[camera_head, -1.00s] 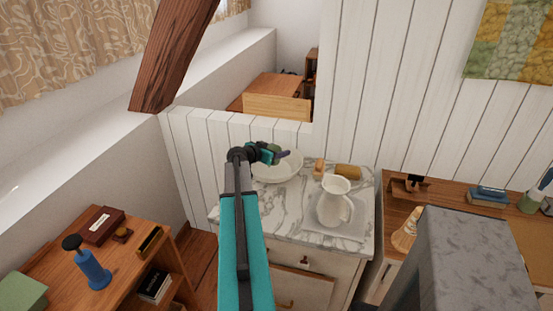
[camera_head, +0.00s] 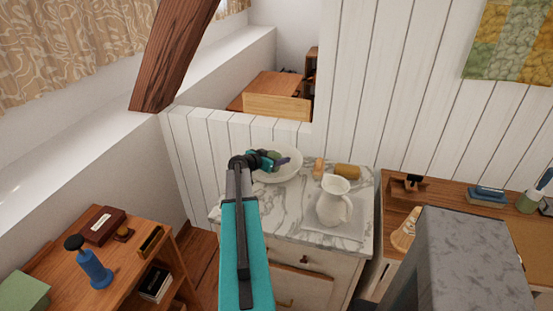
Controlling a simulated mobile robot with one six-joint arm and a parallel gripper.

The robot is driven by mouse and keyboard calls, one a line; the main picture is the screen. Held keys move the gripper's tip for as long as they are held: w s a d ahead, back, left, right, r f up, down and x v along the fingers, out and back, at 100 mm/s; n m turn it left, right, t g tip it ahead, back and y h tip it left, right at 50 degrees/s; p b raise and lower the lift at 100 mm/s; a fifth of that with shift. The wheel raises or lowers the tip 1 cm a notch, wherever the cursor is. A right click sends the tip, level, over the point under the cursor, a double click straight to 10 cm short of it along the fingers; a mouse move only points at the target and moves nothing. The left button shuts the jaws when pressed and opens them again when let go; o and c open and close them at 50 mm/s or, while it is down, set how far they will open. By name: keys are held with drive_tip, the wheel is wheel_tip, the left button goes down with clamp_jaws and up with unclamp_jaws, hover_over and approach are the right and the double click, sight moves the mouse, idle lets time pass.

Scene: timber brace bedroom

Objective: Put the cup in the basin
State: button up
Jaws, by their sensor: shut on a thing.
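The white basin (camera_head: 290,173) stands at the back left of the marble-topped washstand. My gripper (camera_head: 276,160) is over the basin, near its back left part, and hides some of it. It is shut on a small grey-green thing, which I take to be the cup (camera_head: 273,154). Little of the cup shows beside the jaws. I cannot tell from this view whether the cup touches the basin or hangs above it.
A white pitcher (camera_head: 333,202) stands on a pale cloth (camera_head: 348,230) right of the basin. A soap-like block (camera_head: 319,167) and a tan roll (camera_head: 347,172) lie behind it. A white plank wall (camera_head: 350,110) rises behind the washstand. Bare marble (camera_head: 285,213) lies in front of the basin.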

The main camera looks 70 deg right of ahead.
drive_tip(key=shift+f, duration=0.1)
drive_tip(key=o, duration=1.2)
drive_tip(key=shift+r, duration=0.2)
drive_tip(key=shift+a, duration=0.3)
drive_tip(key=b+v, duration=0.3)
drive_tip(key=v, duration=0.8)
drive_tip(key=shift+w+a, duration=0.1)
drive_tip(key=shift+w, duration=0.05)
drive_tip(key=shift+a+r, duration=0.1)
